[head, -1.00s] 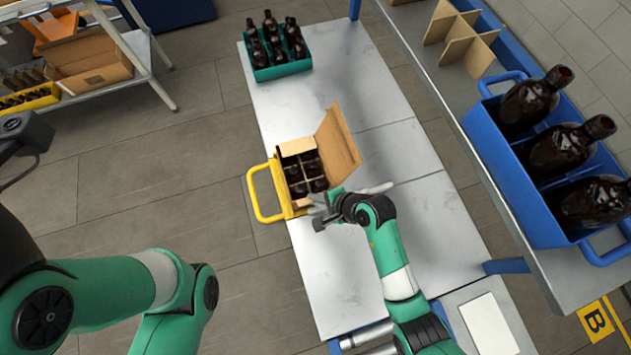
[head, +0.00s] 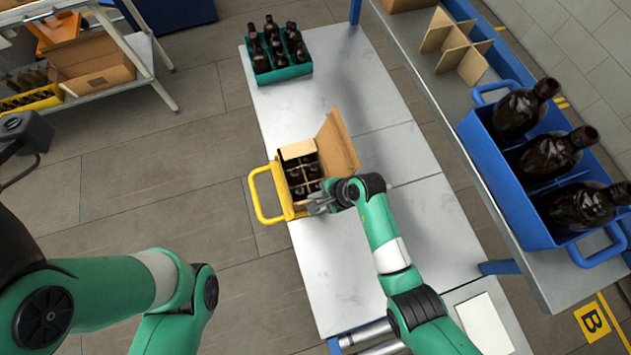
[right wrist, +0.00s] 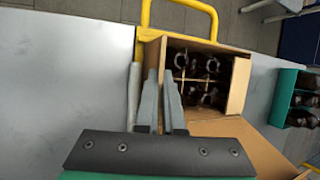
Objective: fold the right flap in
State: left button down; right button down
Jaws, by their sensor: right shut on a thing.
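An open cardboard box (head: 299,149) with dark bottles between dividers stands in a yellow-handled holder (head: 257,200) on the table. Its large flap (head: 338,147) leans outward on the right in the head view. In the right wrist view that large flap (right wrist: 255,143) lies toward the bottom right. My right gripper (head: 314,206) is at the box's near short side. In the right wrist view its fingers (right wrist: 163,80) are close together along that side, shut on the right flap, which is mostly hidden between them. My left gripper is out of view.
A pale bar (right wrist: 133,97) lies beside the box. A green crate of bottles (head: 282,72) stands at the table's far end. A blue crate with large bottles (head: 478,125) and a cardboard divider (head: 462,48) are on the right shelf. The near table is clear.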

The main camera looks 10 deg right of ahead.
jog(key=shift+w+a+g+b, duration=0.1)
jog(key=shift+w+g+b, duration=0.25)
jog(key=shift+g+b, duration=0.35)
jog(key=g+b, duration=0.1)
jog(key=b, duration=0.1)
jog(key=g+b, duration=0.1)
jog(key=b, duration=0.1)
jog(key=shift+w+f+m+h, duration=0.2)
jog(key=shift+w+m+h, duration=0.1)
jog(key=shift+r+g+b, duration=0.2)
jog(key=shift+g+b, duration=0.2)
jog(key=shift+b, duration=0.3)
jog(key=c, duration=1)
grip_release()
jog(key=shift+w, duration=0.1)
jog(key=shift+r, duration=0.1)
jog(key=p+v, duration=0.2)
jog(key=v, duration=0.9)
jog(key=shift+r+p, duration=0.3)
jog(key=shift+r, duration=0.05)
